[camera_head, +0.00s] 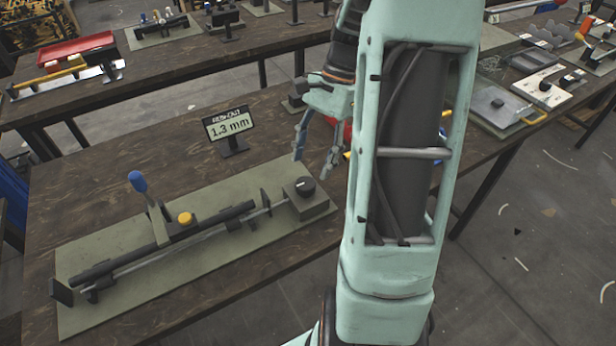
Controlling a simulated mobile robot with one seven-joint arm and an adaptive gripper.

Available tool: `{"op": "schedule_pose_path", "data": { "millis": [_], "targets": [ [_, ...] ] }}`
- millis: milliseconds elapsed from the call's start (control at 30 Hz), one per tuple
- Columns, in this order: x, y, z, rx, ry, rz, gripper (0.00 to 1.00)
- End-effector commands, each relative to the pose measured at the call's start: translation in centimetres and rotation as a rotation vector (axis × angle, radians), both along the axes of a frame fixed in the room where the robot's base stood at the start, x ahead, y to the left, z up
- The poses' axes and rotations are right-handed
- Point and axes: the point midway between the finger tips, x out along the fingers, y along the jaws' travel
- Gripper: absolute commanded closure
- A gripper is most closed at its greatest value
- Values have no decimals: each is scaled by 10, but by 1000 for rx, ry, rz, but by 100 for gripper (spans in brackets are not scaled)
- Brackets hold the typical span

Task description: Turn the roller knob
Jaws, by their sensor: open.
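A press device lies on a green baseplate (130,248) on the wooden table. A grey block (318,203) at its right end carries a round black knob (305,186) with a small white mark, which looks like the roller knob. A yellow knob (185,218) sits on the device's middle, and a lever with a blue handle (137,181) stands up beside it. My gripper (315,167) is open and empty, with its fingers pointing down. In the picture it is just above and right of the black knob, apart from it; the exact gap is hard to tell.
A small display (228,124) reading 1.3 mm stands behind the device. My arm hides part of the table to the right, including most of a red thing (338,131). Another table with a red tray (62,52) is behind. Bare tabletop (90,190) lies left of the display.

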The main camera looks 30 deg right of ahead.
Motion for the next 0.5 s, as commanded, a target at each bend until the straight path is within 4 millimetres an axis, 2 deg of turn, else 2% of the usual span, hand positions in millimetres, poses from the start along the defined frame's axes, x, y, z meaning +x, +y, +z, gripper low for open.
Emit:
{"op": "schedule_pose_path", "data": {
  "millis": [33,200,500],
  "targets": [
    [-2,4,-10,2,3,1,49],
    [-6,13,-34,1,2,1,49],
    [-7,18,-48,-2,-1,0,49]
  ]
}}
